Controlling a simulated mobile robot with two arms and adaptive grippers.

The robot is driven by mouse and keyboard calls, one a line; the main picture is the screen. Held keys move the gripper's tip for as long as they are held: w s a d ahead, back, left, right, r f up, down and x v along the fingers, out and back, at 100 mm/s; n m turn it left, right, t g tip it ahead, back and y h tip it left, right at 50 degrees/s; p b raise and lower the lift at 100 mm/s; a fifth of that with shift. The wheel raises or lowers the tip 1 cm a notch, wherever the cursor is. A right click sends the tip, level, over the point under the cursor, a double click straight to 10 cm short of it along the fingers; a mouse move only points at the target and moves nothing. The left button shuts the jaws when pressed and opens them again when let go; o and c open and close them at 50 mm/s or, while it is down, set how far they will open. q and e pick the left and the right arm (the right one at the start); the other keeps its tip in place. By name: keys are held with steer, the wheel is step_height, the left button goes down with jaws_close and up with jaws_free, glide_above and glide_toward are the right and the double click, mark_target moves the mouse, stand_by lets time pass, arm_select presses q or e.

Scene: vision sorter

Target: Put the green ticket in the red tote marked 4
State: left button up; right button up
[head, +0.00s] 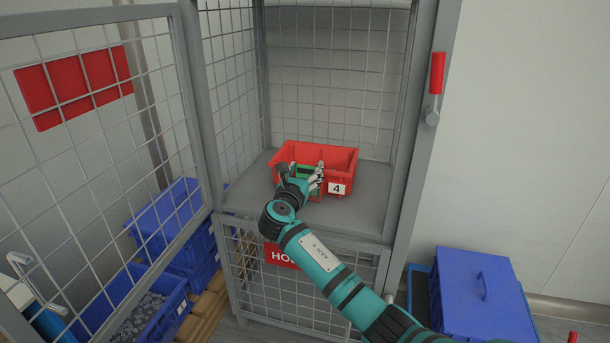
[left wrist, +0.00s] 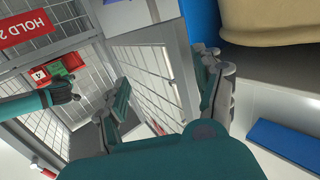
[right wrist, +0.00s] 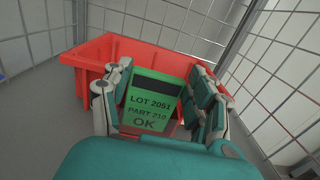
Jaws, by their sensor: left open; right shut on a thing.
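The red tote (head: 345,160) with a white label "4" (head: 337,188) stands on the grey shelf of a mesh cage. It also shows small in the left wrist view (left wrist: 72,59). My right gripper (head: 312,178) is shut on the green ticket (right wrist: 152,103), which reads "LOT 2051 PART 210 OK". In the head view the ticket (head: 304,169) is partly hidden by the fingers and overlaps the left part of the tote. I cannot tell whether its lower edge is below the rim. My left gripper (left wrist: 160,102) is open and empty, away from the tote.
The cage door (head: 100,150) stands open at the left, with a red panel on it. Blue bins (head: 150,300) are stacked low at the left. A closed blue box (head: 480,290) stands at the right. Bare grey shelf (head: 365,210) shows right of the tote.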

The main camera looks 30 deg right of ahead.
arm_select(q)
steer(key=shift+r, duration=0.35)
arm_select(e)
steer(key=shift+f, duration=0.1)
steer(key=o, duration=0.9)
arm_select(q)
steer(key=shift+f, duration=0.1)
arm_select(e)
steer(key=shift+o, duration=0.2)
